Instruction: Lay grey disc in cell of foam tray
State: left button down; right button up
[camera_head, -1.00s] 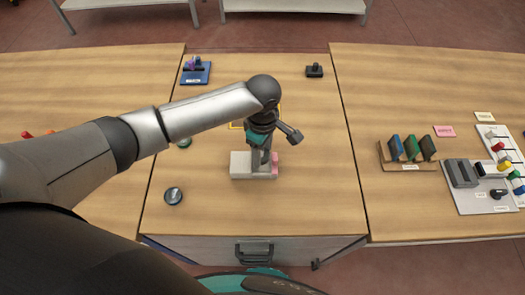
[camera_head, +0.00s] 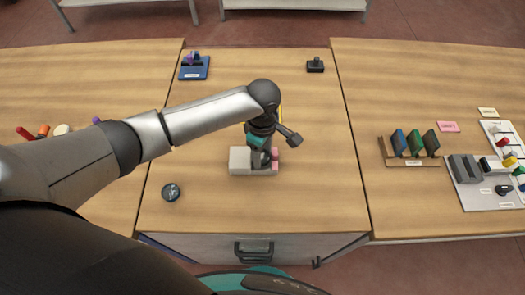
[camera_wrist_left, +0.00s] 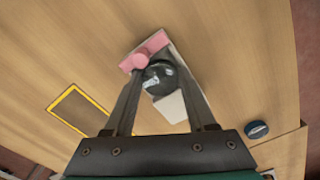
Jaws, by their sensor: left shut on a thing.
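My left gripper (camera_head: 262,158) is shut on a dark grey, shiny disc (camera_wrist_left: 159,76), seen between the fingers in the left wrist view. The disc is at a pale grey block (camera_head: 240,160) with pink parts (camera_wrist_left: 148,50); whether it rests on the block I cannot tell. In the head view the fingers hide most of the disc. A second dark round disc (camera_head: 171,192) lies on the table left of the block; it also shows in the left wrist view (camera_wrist_left: 257,130). I cannot pick out a foam tray. My right gripper is not in view.
A yellow outline (camera_wrist_left: 80,108) marks the table, mostly behind my arm in the head view. A blue stand (camera_head: 195,70) and small black item (camera_head: 315,65) stand at the back. A wooden rack of coloured plates (camera_head: 410,150) is at right. The table's front right is clear.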

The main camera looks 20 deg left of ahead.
pick_arm(q)
jog(key=shift+c, duration=0.7)
grip_release()
jog(key=shift+r, duration=0.1)
notch_tip(320, 180, up, 8)
jog(key=p, duration=1)
dwell(0.3)
dwell(0.5)
